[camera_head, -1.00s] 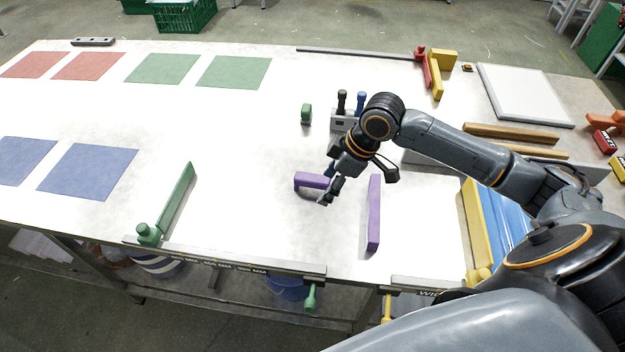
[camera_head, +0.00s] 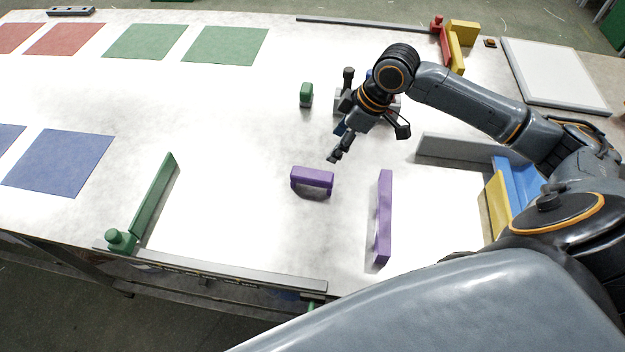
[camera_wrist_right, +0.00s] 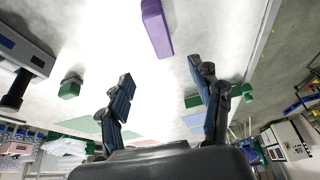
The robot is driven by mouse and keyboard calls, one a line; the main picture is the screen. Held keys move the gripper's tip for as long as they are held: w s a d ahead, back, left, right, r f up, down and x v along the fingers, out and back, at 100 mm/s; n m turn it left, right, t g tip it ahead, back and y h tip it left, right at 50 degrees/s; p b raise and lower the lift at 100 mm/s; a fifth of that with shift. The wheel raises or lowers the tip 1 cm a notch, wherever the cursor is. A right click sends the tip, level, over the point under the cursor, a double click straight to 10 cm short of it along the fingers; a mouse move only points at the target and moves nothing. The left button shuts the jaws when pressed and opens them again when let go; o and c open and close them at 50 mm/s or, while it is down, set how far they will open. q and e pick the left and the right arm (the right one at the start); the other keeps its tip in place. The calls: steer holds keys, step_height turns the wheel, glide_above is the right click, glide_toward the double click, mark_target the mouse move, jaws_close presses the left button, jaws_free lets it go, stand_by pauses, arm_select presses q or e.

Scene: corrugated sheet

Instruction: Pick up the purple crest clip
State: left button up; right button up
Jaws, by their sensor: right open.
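The purple crest clip (camera_head: 312,180) is a short purple block on the white table, clear of any gripper in the head view. In the right wrist view a purple block (camera_wrist_right: 156,28), apparently the clip, is cut off by the top edge, beyond the fingertips. My right gripper (camera_head: 368,143) is open and empty, just behind and to the right of the clip, with one finger pointing down near it. Its two spread fingers also show in the right wrist view (camera_wrist_right: 161,72). My left gripper is not in view.
A long purple bar (camera_head: 384,218) stands to the right of the clip. A small green block (camera_head: 306,95) is behind it. A green bar (camera_head: 155,205) stands to the left, and a grey rail (camera_head: 230,272) runs along the front edge. The table between is clear.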

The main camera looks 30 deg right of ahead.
mark_target(316, 174)
steer(key=f, duration=0.1)
steer(key=f+b, duration=0.2)
steer(key=f, duration=0.1)
steer(key=shift+w, duration=0.3)
steer(key=x, duration=0.7)
steer(key=shift+a+p, duration=0.15)
steer(key=shift+p, duration=0.15)
steer(key=shift+w+a+f, duration=0.1)
steer(key=shift+a+f, duration=0.05)
steer(key=shift+f, duration=0.25)
steer(key=x, duration=0.2)
steer(key=p+x, duration=0.1)
steer(key=x, duration=0.1)
steer(key=shift+w+a+f, duration=0.1)
steer(key=shift+a, duration=0.25)
steer(key=shift+f, duration=0.3)
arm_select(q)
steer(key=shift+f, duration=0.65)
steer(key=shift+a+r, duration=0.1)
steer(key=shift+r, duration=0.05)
arm_select(e)
steer(key=shift+f, duration=0.2)
